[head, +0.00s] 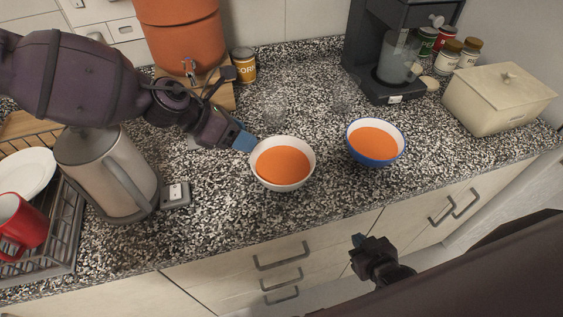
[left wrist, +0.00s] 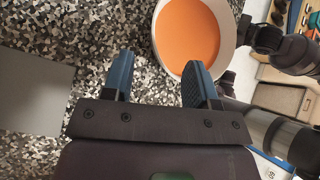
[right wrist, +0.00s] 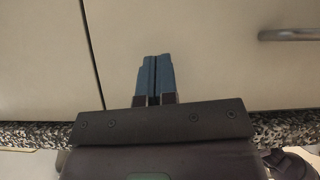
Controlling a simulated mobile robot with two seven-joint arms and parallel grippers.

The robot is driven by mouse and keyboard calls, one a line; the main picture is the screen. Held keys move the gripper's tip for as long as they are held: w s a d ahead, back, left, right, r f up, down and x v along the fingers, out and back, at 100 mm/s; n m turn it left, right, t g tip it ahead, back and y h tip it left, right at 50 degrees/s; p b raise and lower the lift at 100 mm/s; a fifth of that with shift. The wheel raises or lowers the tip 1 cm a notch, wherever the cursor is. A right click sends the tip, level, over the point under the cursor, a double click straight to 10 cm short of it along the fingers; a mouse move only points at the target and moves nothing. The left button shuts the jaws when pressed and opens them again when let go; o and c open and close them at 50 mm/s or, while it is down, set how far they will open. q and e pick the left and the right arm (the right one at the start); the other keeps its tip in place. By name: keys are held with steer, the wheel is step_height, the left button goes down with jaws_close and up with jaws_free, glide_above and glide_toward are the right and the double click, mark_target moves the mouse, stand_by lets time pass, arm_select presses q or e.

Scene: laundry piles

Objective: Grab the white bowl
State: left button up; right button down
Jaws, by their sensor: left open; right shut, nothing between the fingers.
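The white bowl (head: 306,180) stands upright on the speckled counter and holds orange soup (head: 283,165). Steam rises behind it. My left gripper (head: 244,141) is at the bowl's upper left rim, open. In the left wrist view its two blue fingertips (left wrist: 160,68) are apart, and the bowl's rim (left wrist: 228,30) is close to the right finger. I cannot tell whether that finger touches it. My right gripper (head: 358,240) is shut and empty in front of the cabinet fronts; its closed fingers also show in the right wrist view (right wrist: 155,75).
A blue-outside bowl (head: 378,160) of orange soup stands to the right. A metal kettle (head: 105,175) and a dish rack (head: 65,235) with a red mug (head: 22,222) are at the left. A coffee machine (head: 385,20) and a beige box (head: 500,100) stand behind right.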

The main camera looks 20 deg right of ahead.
mark_target(265, 143)
arm_select(q)
steer(key=shift+b+x, duration=0.35)
steer(key=shift+x, duration=3.45)
steer(key=shift+w, duration=0.1)
steer(key=shift+r, duration=0.1)
jaws_close()
